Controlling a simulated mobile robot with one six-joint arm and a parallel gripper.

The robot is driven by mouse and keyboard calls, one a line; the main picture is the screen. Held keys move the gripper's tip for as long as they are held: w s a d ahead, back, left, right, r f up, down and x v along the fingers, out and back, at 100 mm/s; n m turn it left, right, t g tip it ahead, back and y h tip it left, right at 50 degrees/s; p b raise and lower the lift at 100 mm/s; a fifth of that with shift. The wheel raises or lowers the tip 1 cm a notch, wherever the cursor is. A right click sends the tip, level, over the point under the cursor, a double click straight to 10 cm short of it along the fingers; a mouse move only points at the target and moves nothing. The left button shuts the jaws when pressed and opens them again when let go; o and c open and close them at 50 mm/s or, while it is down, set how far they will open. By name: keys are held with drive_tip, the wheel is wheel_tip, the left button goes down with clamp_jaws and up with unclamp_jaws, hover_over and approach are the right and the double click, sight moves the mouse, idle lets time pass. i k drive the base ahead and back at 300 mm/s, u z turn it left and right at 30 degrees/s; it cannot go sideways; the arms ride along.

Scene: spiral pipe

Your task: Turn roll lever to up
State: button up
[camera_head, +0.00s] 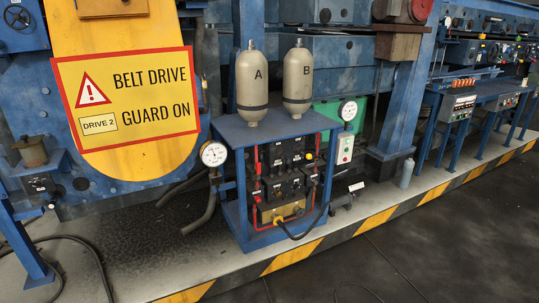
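I cannot make out a part that is clearly the roll lever, or its position, at this distance. A blue frame (231,231) in the middle holds dark valve blocks (285,158) with small knobs and red pipes. At the left, a dark control box (41,186) with small white markings is mounted on the blue machine. At the right, grey control boxes (459,107) with small buttons hang at a blue bench. My gripper is not in view.
Two tanks, A (250,85) and B (297,80), top the frame, with gauges (213,154) beside it. A yellow belt guard (130,30) stands left. A black-and-yellow striped edge (291,257) borders the machine's base. Dark floor (440,245) at lower right is mostly clear, with cables.

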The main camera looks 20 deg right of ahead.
sight(289, 162)
drive_tip(key=u, duration=0.5)
drive_tip(key=i, duration=0.9)
drive_tip(key=u, duration=0.5)
